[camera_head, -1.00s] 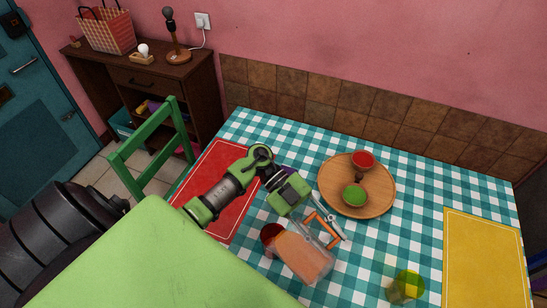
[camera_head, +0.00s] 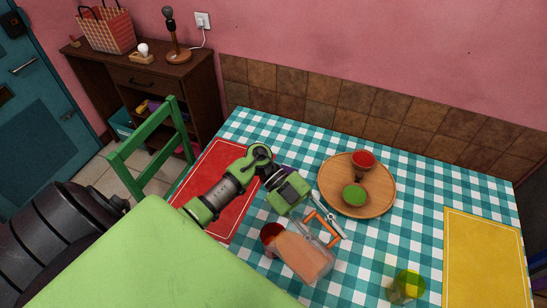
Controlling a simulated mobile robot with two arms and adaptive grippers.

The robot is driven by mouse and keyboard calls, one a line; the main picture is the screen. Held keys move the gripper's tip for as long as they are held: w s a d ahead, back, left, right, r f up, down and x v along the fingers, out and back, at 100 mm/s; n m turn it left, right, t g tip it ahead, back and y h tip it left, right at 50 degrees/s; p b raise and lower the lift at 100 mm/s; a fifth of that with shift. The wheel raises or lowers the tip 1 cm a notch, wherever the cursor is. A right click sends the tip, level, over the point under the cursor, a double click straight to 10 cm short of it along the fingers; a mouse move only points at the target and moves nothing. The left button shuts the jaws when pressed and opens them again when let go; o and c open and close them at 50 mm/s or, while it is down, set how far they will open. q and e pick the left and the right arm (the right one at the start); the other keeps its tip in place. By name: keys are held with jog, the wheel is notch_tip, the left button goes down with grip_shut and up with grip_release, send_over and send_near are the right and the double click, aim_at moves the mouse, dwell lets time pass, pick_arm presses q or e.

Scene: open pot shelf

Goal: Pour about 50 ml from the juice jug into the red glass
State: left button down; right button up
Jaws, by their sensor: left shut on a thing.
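The clear juice jug (camera_head: 304,258) holds orange juice and is tilted far over, its mouth end toward the left of the picture. My left gripper (camera_head: 331,222) is shut on the jug's orange handle (camera_head: 338,229), above the checkered tablecloth. The red glass (camera_head: 269,231) is at the jug's left end, partly covered by the jug. The jug's mouth seems to be over or right beside the glass. I cannot make out a stream or the level in the glass. My right gripper is not in view.
A yellow-green glass (camera_head: 408,286) is at the front right. Red (camera_head: 238,215) and yellow (camera_head: 483,262) mats lie at the table's sides.

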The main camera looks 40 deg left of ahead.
pick_arm(q)
jog(key=shift+r, duration=0.1)
jog(key=f+y+p, duration=0.1)
jog(key=y+p, duration=0.1)
jog(key=p, duration=0.1)
jog(key=d+f+y+p, duration=0.1)
jog(key=p, duration=0.2)
jog(key=shift+s+t+y+p, duration=0.1)
jog(key=shift+t+y+p, duration=0.2)
jog(key=shift+y, duration=0.1)
jog(key=shift+f+y+p, duration=0.3)
jog(key=shift+y+p, duration=0.1)
jog(key=shift+p, duration=0.4)
jog(key=shift+f, duration=0.35)
dwell(0.4)
